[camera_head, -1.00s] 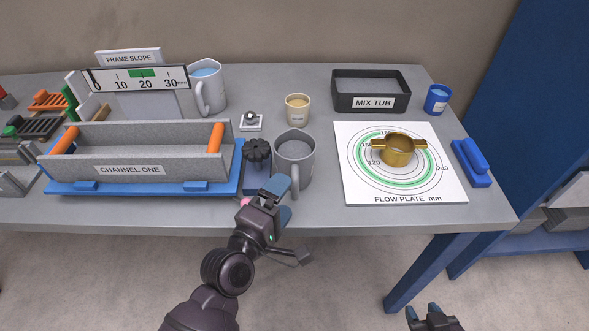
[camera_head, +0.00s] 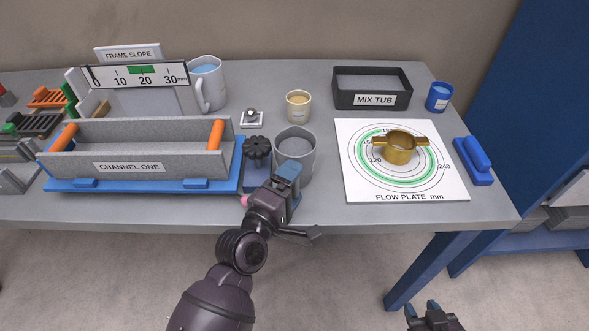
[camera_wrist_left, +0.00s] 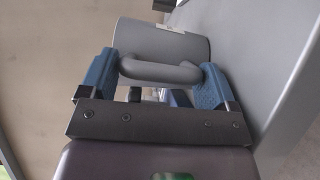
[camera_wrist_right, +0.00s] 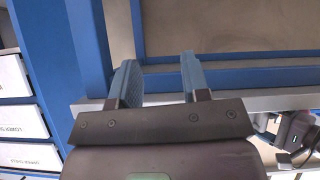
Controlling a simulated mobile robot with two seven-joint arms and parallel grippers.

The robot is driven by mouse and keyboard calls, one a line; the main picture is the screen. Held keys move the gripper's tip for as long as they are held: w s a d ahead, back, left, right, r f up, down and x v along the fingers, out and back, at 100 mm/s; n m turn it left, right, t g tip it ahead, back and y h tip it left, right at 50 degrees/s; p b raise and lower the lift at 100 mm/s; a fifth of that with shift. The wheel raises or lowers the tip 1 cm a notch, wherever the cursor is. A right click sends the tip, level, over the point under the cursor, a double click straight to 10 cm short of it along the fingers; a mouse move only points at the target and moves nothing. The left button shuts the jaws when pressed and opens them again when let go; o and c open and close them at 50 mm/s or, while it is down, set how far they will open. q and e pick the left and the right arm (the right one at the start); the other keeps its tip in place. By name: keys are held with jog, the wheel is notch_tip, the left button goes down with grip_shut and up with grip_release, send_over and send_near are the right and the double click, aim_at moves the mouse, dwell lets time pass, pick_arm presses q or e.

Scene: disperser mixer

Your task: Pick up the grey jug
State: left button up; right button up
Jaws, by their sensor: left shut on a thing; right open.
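The grey jug (camera_head: 295,147) stands on the table right of the black knob, with grey contents inside. Its handle side faces me and is hidden behind my left gripper (camera_head: 287,175) in the head view. In the left wrist view, the jug (camera_wrist_left: 170,42) shows its handle lying between the blue fingertips of my left gripper (camera_wrist_left: 160,75), which is shut on the handle. My right gripper (camera_head: 430,308) is low at the front right, off the table. The right wrist view shows its fingers (camera_wrist_right: 158,75) apart and empty.
The channel tray (camera_head: 140,188) and black knob (camera_head: 257,150) stand close left of the jug. A beige cup (camera_head: 298,106) is behind it. The flow plate (camera_head: 360,187) with a brass ring (camera_head: 401,150) lies to the right. A lighter grey jug (camera_head: 212,90) stands farther back.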

pick_arm(q)
jog(key=shift+r, duration=0.1)
jog(key=shift+r+p, duration=0.6)
jog(key=shift+r, duration=0.15)
notch_tip(320, 180, up, 16)
jog(key=p, duration=1.4)
jog(key=shift+r, duration=0.2)
pick_arm(e)
notch_tip(320, 180, up, 13)
jog(key=shift+s+d, duration=0.4)
jog(key=shift+s, duration=0.05)
jog(key=shift+r, duration=0.15)
